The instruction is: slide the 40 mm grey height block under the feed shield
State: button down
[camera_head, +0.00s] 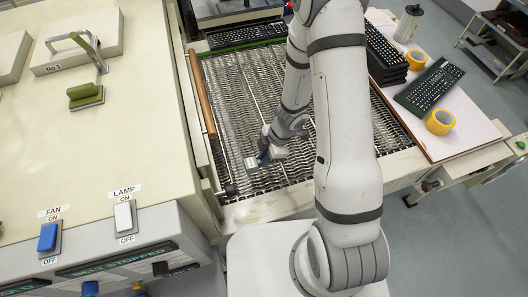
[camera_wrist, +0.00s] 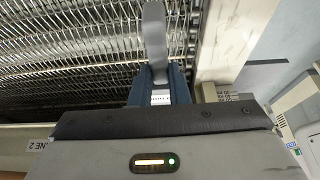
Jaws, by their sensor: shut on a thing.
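My gripper (camera_head: 262,160) hangs low over the wire mesh belt, near its front left part. Its blue fingers (camera_wrist: 158,85) are shut on a narrow grey piece, which I take to be the height block (camera_wrist: 154,40). The piece points away from the gripper over the mesh in the wrist view. In the head view a small light grey end of the block (camera_head: 251,163) shows beside the fingers. A white label between the fingers is only partly readable. I cannot clearly pick out the feed shield in either view.
The mesh belt (camera_head: 232,90) lies between a cream housing (camera_head: 120,140) with a brown rod (camera_head: 201,95) and a side table (camera_head: 455,125). Keyboards (camera_head: 430,85) and yellow tape rolls (camera_head: 440,122) lie on that table. My arm hides the middle of the belt.

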jog(key=x, duration=0.3)
jog(key=shift+d+f, duration=0.1)
jog(key=shift+f, duration=0.25)
jog(key=b+x, duration=0.2)
jog(key=x, duration=0.1)
jog(key=shift+w+d+f, duration=0.1)
jog(key=shift+d+f, duration=0.1)
jog(key=shift+f, duration=0.25)
jog(key=shift+a+f+b, duration=0.15)
jog(key=shift+f+b, duration=0.55)
jog(key=shift+b, duration=0.1)
jog(key=a, duration=0.1)
jog(key=s+a+b, duration=0.1)
jog(key=a, duration=0.1)
jog(key=shift+a+r, duration=0.15)
jog(key=shift+r, duration=0.05)
jog(key=shift+s+a+f+b, duration=0.1)
jog(key=shift+s+a+b, duration=0.25)
jog(key=shift+a, duration=0.9)
jog(key=shift+s+a+r+b, duration=0.15)
jog(key=shift+a+b, duration=0.35)
jog(key=shift+a, duration=0.75)
jog(key=shift+s+a+f+b, duration=0.15)
jog(key=shift+s+a+b, duration=0.25)
jog(key=shift+a, duration=0.85)
jog(key=shift+w+f, duration=0.1)
jog(key=shift+f, duration=0.15)
jog(key=c, duration=1.3)
grip_release()
